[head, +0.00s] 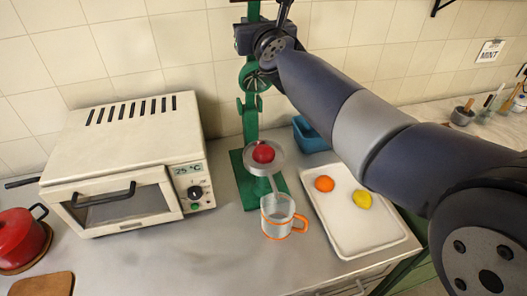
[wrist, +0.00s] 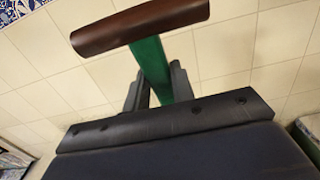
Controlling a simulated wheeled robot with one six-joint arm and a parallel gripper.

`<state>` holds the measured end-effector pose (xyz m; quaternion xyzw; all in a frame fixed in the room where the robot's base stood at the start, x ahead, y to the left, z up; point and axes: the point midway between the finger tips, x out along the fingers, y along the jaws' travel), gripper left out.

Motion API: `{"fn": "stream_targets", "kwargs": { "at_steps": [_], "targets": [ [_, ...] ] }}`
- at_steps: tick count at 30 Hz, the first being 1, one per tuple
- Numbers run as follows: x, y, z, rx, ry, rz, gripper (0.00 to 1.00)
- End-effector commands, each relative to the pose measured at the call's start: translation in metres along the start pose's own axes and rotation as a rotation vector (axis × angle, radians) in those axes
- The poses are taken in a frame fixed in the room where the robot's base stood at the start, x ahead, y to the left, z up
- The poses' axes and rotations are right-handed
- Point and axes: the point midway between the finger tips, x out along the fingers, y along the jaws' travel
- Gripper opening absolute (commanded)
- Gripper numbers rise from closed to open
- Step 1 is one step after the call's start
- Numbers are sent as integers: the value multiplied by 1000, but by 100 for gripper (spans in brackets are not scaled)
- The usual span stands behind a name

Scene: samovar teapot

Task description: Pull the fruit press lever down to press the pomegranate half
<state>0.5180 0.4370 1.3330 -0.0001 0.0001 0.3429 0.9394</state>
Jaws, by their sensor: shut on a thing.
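The green fruit press (head: 250,122) stands on the counter against the tiled wall; its top is cut off by the frame. A red pomegranate half (head: 263,153) sits on the round grey press cup (head: 277,165), with the pressing head (head: 254,77) apart above it. The green lever (wrist: 148,62) with its brown handle (wrist: 140,27) shows in the wrist view. My gripper (wrist: 157,86) is shut on the green bar just below the handle. In the head view my arm and the frame's top edge hide this hold.
A metal mug with orange trim (head: 278,216) stands below the cup's spout. A white tray (head: 345,228) with an orange (head: 325,183) and a lemon (head: 362,199) lies right of it. A toaster oven (head: 125,160) stands left, a blue container (head: 311,134) behind the tray.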

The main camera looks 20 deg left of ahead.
Motion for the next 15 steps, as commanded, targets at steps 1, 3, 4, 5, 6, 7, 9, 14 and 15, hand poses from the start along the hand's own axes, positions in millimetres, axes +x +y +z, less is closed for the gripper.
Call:
{"fn": "stream_targets", "kwargs": {
  "at_steps": [1, 3, 4, 5, 6, 7, 9, 14, 15],
  "targets": [
    [-3, 0, -2, 0, 1, 1, 9],
    [-5, 0, -2, 0, 1, 1, 9],
    [-6, 0, -2, 0, 1, 1, 9],
    [-6, 0, -2, 0, 1, 1, 9],
    [-7, 0, -3, 0, 1, 1, 9],
    [-8, 0, -3, 0, 0, 1, 9],
    [-12, 0, -5, 0, 0, 1, 9],
    [-24, 0, -9, 0, 0, 1, 9],
    [-26, 0, -11, 0, 1, 1, 9]
  ]
}}
